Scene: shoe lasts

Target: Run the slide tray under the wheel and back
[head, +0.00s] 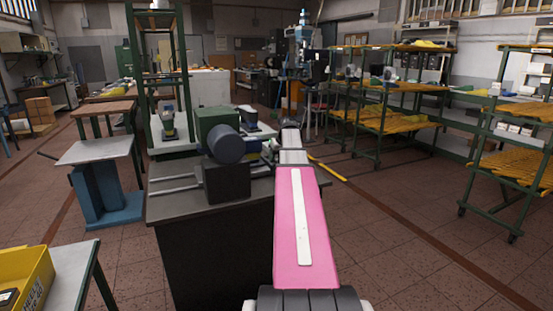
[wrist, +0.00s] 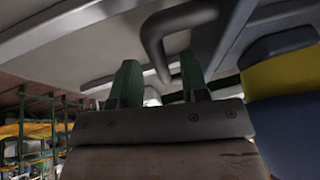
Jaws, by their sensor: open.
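A dark round wheel-like drum (head: 226,144) sits on the machine on the dark bench, between a green housing (head: 217,122) and a black block (head: 227,182). In the wrist view a grey U-shaped handle (wrist: 152,40) stands out from a pale grey surface (wrist: 60,45), which may be the slide tray. My gripper (wrist: 158,72) is open, its two green fingers apart, with the handle's bend near the gap between them. I cannot tell whether they touch it. In the head view my pink arm hides the gripper and the tray cannot be made out clearly.
Metal rails (head: 175,185) stick out left of the block over the bench top (head: 170,208). A yellow and blue-grey thing (wrist: 280,80) is close on the right in the wrist view. A green rack (head: 181,70) stands behind the bench.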

